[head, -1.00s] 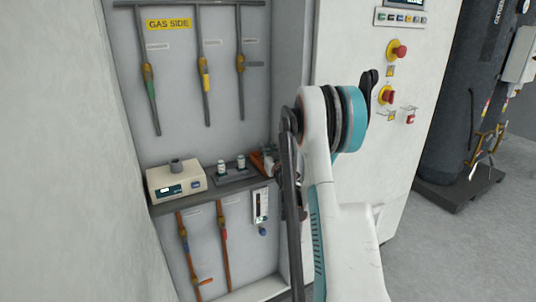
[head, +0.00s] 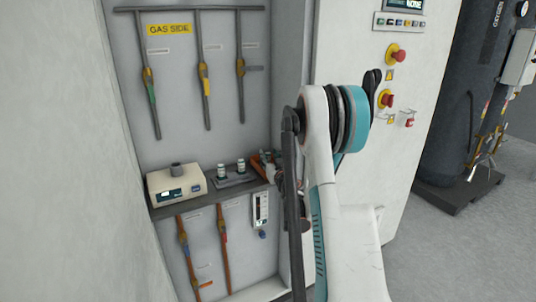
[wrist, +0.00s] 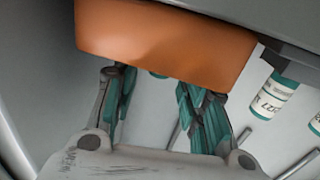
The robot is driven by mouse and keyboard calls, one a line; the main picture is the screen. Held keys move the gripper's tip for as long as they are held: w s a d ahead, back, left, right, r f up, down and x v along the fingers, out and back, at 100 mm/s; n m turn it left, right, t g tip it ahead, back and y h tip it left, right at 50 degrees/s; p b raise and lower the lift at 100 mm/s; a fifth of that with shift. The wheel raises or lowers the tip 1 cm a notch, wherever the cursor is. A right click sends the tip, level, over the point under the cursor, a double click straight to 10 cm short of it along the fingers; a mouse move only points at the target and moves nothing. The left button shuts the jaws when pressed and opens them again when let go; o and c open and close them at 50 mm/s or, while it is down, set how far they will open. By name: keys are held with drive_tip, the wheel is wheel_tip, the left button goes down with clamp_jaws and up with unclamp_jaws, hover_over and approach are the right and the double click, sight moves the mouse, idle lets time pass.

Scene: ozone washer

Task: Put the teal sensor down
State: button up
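My gripper (wrist: 160,100) is at the right end of the grey shelf; in the head view it is largely hidden by my own arm. In the wrist view its two teal-padded fingers stand apart, with a pale surface showing between them. A wide orange block (wrist: 165,40) covers the fingertips, so their contact cannot be seen. A small teal piece (wrist: 158,74) peeks out below the block between the fingers; I cannot tell whether it is the teal sensor. No teal sensor shows clearly in either view.
Two small labelled bottles (head: 230,168) stand on a grey tray on the shelf (head: 165,209); one bottle (wrist: 268,98) is close right of the gripper. A cream instrument (head: 177,184) stands on the left. Pipes with valves line the wall above and below. A cabinet with red buttons (head: 386,99) stands right.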

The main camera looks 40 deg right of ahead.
drive_tip(key=p+v, duration=0.2)
drive_tip(key=v, duration=0.7)
drive_tip(key=shift+s, duration=0.15)
